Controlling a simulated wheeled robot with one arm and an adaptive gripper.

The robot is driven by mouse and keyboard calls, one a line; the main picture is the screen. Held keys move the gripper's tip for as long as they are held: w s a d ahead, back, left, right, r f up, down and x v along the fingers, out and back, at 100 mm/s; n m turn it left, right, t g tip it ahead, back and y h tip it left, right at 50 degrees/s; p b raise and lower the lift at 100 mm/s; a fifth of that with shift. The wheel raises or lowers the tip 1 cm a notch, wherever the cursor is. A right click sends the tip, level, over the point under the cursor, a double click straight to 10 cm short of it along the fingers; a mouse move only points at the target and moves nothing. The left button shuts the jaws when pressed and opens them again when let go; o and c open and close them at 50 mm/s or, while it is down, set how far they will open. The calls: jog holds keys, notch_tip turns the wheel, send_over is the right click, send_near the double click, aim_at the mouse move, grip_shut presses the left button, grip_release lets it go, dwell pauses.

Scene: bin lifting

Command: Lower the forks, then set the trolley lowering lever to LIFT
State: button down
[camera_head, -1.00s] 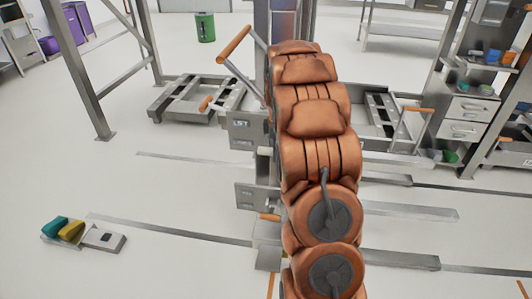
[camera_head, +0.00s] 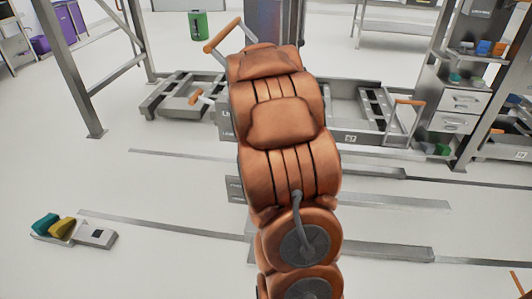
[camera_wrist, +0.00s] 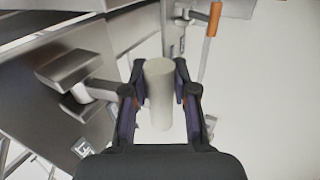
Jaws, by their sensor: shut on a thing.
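In the wrist view my gripper (camera_wrist: 160,80) is shut on a pale grey cylindrical handle (camera_wrist: 160,110), with one finger on each side of it. In the head view my orange arm hides the gripper and the handle. The grey trolley (camera_head: 345,135) stands behind my arm. Part of a labelled panel (camera_head: 226,115) shows left of the arm, but its wording is cut off. Long flat grey bars, possibly the forks (camera_head: 390,202), lie low at the right; their exact height is unclear. I cannot tell which setting the lowering lever has.
An orange-gripped lever (camera_head: 410,102) stands at the trolley's right. A frame post (camera_head: 70,75) rises at the left. A small floor unit with teal and yellow blocks (camera_head: 60,229) sits at lower left. An orange-handled rod (camera_wrist: 212,25) is right of my gripper. Open floor lies at left.

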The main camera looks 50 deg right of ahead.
jog(key=shift+x, duration=1.25)
jog(key=shift+s+a+f, duration=0.2)
jog(key=c, duration=0.9)
grip_release()
jog(key=shift+p, duration=0.3)
jog(key=shift+r, duration=0.15)
jog(key=shift+v, duration=0.8)
jog(key=v, duration=1)
jog(key=shift+r, duration=0.1)
jog(key=shift+a, duration=0.1)
